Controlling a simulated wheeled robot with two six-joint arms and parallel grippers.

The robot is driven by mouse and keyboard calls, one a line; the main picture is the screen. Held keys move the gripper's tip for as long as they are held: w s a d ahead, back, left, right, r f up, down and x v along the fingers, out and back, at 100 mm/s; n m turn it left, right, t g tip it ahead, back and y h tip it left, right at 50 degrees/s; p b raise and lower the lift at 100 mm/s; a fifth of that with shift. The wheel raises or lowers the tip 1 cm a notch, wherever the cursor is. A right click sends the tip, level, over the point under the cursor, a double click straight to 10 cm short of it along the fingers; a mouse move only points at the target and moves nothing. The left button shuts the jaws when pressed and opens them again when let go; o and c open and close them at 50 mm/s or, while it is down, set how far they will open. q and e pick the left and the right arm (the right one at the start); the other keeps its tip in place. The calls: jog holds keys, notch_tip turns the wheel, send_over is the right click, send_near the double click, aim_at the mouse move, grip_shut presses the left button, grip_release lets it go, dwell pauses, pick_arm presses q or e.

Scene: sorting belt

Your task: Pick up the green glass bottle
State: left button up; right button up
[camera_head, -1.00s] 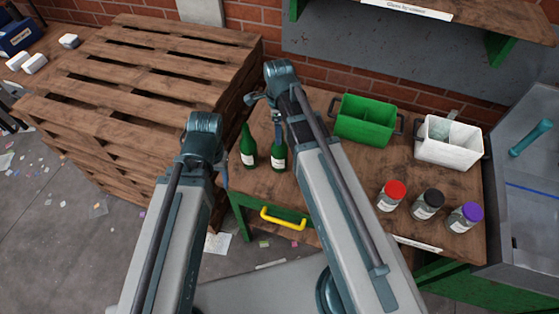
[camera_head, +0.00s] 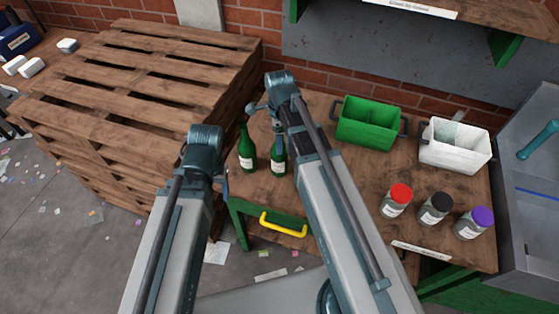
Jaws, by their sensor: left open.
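Two green glass bottles with white labels stand upright on the wooden bench (camera_head: 335,205), side by side near its left end. One is the left bottle (camera_head: 247,155); the other is the right bottle (camera_head: 278,160). My left gripper (camera_head: 226,184) is open, mostly hidden behind its own arm, left of the left bottle and apart from it in the picture. My right arm reaches over the bench, and its wrist part (camera_head: 277,127) covers the top of the right bottle. I cannot make out its jaws or whether they touch that bottle.
A green bin (camera_head: 368,137) and a white bin (camera_head: 455,160) stand at the back of the bench. Jars with red (camera_head: 400,193), black (camera_head: 440,201) and purple (camera_head: 483,216) lids stand front right. A pallet stack (camera_head: 150,75) is on the left. A yellow handle (camera_head: 283,229) juts from the bench front.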

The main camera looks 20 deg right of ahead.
grip_shut()
dwell(1.2)
